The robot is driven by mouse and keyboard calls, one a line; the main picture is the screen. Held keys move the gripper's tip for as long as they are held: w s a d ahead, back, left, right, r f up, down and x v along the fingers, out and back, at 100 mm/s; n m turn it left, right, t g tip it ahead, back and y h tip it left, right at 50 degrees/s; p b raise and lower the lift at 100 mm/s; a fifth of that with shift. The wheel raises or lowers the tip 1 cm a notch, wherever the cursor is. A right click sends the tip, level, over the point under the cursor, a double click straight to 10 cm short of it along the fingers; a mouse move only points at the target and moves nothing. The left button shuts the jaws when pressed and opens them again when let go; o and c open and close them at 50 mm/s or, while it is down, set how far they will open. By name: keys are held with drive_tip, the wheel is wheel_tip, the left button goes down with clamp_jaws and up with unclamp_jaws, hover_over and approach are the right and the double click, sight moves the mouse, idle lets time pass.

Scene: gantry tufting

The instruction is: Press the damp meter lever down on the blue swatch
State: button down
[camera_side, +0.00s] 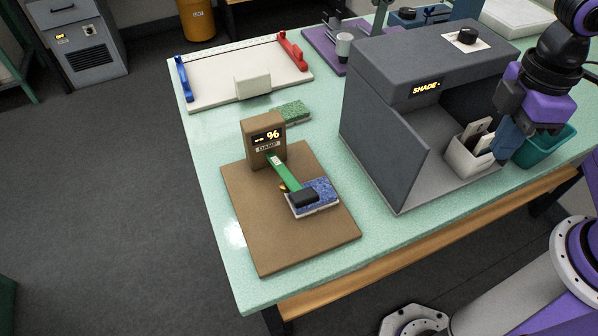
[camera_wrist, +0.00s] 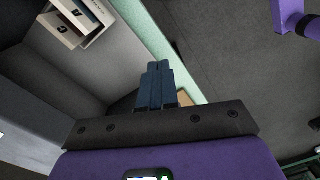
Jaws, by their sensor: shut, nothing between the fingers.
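The damp meter (camera_side: 264,146) stands on a brown board (camera_side: 263,235); its display shows dashes and a % sign. Its green lever (camera_side: 286,172) slopes from the block to a black end pad (camera_side: 303,196) over the near left part of the blue swatch (camera_side: 321,187). Whether the pad touches the swatch, I cannot tell. The swatch lies on a pale backing on the board. My gripper (camera_side: 499,151) is shut and empty, far right of the meter, in front of the grey shade box. In the wrist view its fingers (camera_wrist: 157,68) are together; meter and swatch do not show there.
The grey shade box (camera_side: 372,150) stands between my gripper and the meter. A white holder with cards (camera_side: 467,158) and a teal bin (camera_side: 547,148) are close to my gripper. A green swatch (camera_side: 292,112) and a white tray (camera_side: 213,92) lie behind the meter.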

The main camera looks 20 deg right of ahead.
sight(304, 196)
drive_tip(key=w+a+r+n+g, duration=0.1)
drive_tip(key=w+a+r, duration=0.1)
drive_tip(key=w+a, duration=0.3)
drive_tip(key=w+a+r+n+g, duration=0.1)
drive_tip(key=w+a, duration=0.4)
drive_tip(key=a, duration=0.9)
drive_tip(key=w+a+r+n+g, duration=0.2)
drive_tip(key=w+a+r, duration=0.3)
drive_tip(key=a, duration=0.5)
drive_tip(key=shift+n, duration=0.5)
drive_tip(key=shift+s, duration=0.1)
drive_tip(key=x, duration=1.4)
drive_tip(key=shift+r, duration=0.1)
drive_tip(key=shift+s, duration=0.1)
